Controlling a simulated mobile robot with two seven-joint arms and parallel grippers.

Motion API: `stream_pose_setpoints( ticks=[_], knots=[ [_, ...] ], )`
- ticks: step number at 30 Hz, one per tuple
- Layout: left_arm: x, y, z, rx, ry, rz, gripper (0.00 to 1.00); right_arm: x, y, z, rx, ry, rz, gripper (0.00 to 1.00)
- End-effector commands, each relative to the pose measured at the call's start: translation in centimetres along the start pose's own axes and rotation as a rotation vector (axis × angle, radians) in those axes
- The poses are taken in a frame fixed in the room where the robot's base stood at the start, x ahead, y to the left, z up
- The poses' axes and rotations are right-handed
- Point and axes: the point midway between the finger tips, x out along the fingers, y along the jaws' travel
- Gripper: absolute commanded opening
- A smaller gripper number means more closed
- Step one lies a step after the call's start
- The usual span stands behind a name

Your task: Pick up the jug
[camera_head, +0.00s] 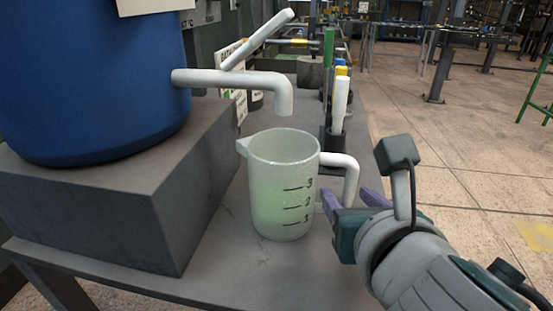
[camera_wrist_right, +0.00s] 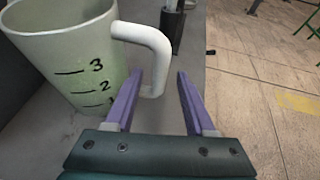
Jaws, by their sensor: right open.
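The jug (camera_head: 283,190) is a translucent pale green measuring cup with black marks and a white handle on its right side. It stands upright on the grey table under the white spout (camera_head: 235,80). My right gripper (camera_head: 335,200) is open beside the jug's handle. In the right wrist view the jug (camera_wrist_right: 75,60) fills the upper left. I cannot tell whether the finger touches the handle. My left gripper is not in view.
A blue barrel (camera_head: 90,80) stands on a grey block (camera_head: 130,190) at the left. A dark holder with several markers (camera_head: 340,100) stands behind the jug. The table's (camera_head: 225,265) right edge runs under my right arm, with tiled floor (camera_head: 470,150) beyond.

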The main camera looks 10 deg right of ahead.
Motion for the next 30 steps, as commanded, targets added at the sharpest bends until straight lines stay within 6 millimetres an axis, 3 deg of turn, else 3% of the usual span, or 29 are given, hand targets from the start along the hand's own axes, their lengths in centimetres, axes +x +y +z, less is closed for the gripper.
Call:
stream_pose_setpoints(
  ticks=[6,14,27,30],
  knots=[
    [1.4,0.0,0.4,0.000,0.001,0.000,0.00,3.2,0.2,-0.2,0.001,-0.001,0.000,0.55],
    [1.3,0.0,0.4,0.000,0.000,0.000,0.00,3.5,0.2,-0.1,0.001,0.001,0.001,0.55],
    [1.4,0.0,0.4,0.001,0.000,-0.001,0.00,3.5,0.2,-0.1,0.001,0.001,0.001,0.06],
    [1.4,0.0,0.4,0.001,0.000,-0.001,0.00,3.5,0.2,-0.1,0.001,0.001,0.001,0.00]
  ],
)
